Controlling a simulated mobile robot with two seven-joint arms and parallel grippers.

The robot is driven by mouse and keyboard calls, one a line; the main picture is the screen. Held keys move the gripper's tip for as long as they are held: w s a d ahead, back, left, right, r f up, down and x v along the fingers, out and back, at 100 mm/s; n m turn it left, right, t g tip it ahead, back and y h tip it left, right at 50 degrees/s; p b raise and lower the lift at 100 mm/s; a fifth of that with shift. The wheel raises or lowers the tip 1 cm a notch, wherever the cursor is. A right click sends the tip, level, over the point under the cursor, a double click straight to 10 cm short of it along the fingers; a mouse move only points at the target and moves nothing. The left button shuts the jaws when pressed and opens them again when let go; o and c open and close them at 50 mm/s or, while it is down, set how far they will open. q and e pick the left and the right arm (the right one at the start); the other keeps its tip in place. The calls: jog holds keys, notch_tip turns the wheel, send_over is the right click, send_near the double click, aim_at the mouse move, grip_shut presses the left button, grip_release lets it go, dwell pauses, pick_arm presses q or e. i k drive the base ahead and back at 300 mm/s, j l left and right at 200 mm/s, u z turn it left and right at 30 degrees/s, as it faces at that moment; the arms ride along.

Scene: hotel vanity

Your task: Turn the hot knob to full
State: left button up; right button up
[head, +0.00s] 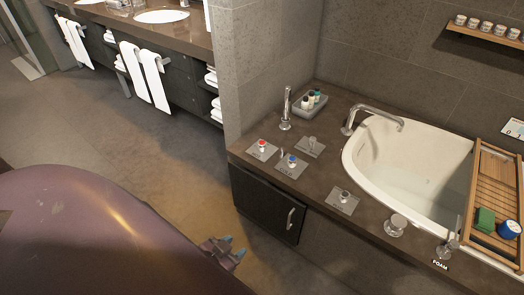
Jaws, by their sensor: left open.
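The hot knob (262,145), marked red, stands on a small square plate on the brown tub deck, near the deck's left corner. A blue-marked knob (292,160) stands on its own plate just to the right and nearer. My left gripper (233,247) is at the lower middle of the head view, in front of the cabinet and below the deck in the picture. It is open and holds nothing that I can see. It is apart from the hot knob. My right gripper is not in view.
More controls stand on the deck (325,222), including a grey knob (345,196) and a round silver knob (396,223). A tall hand shower (286,110) and bottle tray (311,103) are behind the hot knob. The bathtub (405,165) is right. A cabinet handle (290,219) sticks out below.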

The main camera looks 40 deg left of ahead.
aim_at(262, 144)
jog(key=i+j, duration=0.1)
jog(key=j, duration=0.4)
jog(key=i+j, duration=0.1)
jog(key=j, duration=0.45)
jog(key=i+j, duration=0.1)
jog(key=j, duration=0.4)
jog(key=i+j, duration=0.1)
jog(key=j, duration=0.45)
jog(key=i+j, duration=0.1)
jog(key=j, duration=0.4)
jog(key=i+j, duration=0.1)
jog(key=j, duration=0.45)
jog(key=i+j, duration=0.1)
jog(key=j, duration=0.4)
jog(key=z, duration=0.05)
